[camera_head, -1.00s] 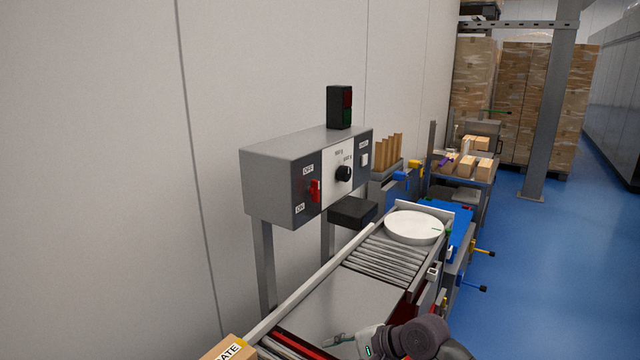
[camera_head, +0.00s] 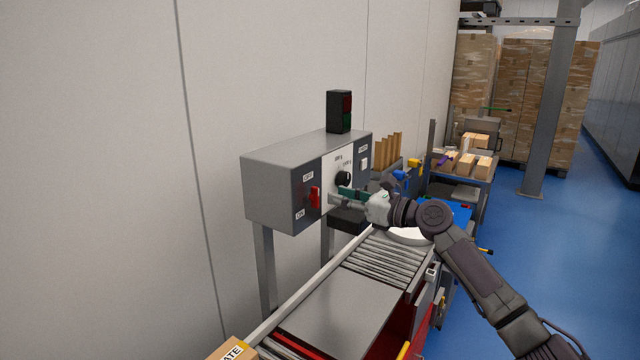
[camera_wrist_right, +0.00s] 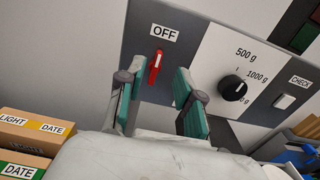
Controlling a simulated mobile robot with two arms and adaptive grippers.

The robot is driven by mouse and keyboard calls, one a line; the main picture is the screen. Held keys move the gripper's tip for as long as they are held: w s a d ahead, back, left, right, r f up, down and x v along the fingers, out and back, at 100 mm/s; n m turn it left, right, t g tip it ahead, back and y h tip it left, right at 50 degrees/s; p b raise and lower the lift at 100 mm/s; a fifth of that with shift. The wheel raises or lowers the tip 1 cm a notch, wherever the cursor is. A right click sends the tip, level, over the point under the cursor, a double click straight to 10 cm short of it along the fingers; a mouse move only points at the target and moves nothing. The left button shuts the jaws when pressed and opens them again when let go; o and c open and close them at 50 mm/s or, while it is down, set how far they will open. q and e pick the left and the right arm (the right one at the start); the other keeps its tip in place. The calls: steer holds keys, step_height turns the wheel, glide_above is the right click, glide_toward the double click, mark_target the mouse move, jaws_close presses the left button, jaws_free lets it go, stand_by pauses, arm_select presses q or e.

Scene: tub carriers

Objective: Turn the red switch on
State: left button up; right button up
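The red switch (camera_head: 314,197) is on the dark left part of the control box (camera_head: 270,172), between an upper OFF label and a lower ON label. In the right wrist view the red switch (camera_wrist_right: 155,66) shows its lever near the OFF label (camera_wrist_right: 163,33). My right gripper (camera_head: 334,197) is just in front of the panel, to the right of the switch. Its green-padded fingers (camera_wrist_right: 155,100) are apart with nothing between them, and the switch shows beyond the gap. Contact with the switch cannot be seen. My left gripper is not in view.
A black dial (camera_wrist_right: 232,88) and a white CHECK button (camera_wrist_right: 284,101) sit right of the switch. A light tower (camera_head: 339,111) stands on the box. A roller conveyor (camera_head: 378,262) runs below, with a white disc (camera_head: 405,236) partly behind my arm. Boxes (camera_wrist_right: 30,135) lie left.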

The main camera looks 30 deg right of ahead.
mark_target(314, 197)
steer(key=p+x, duration=0.1)
steer(key=x, duration=0.5)
steer(key=shift+p, duration=0.3)
steer(key=shift+a, duration=0.1)
jaws_close()
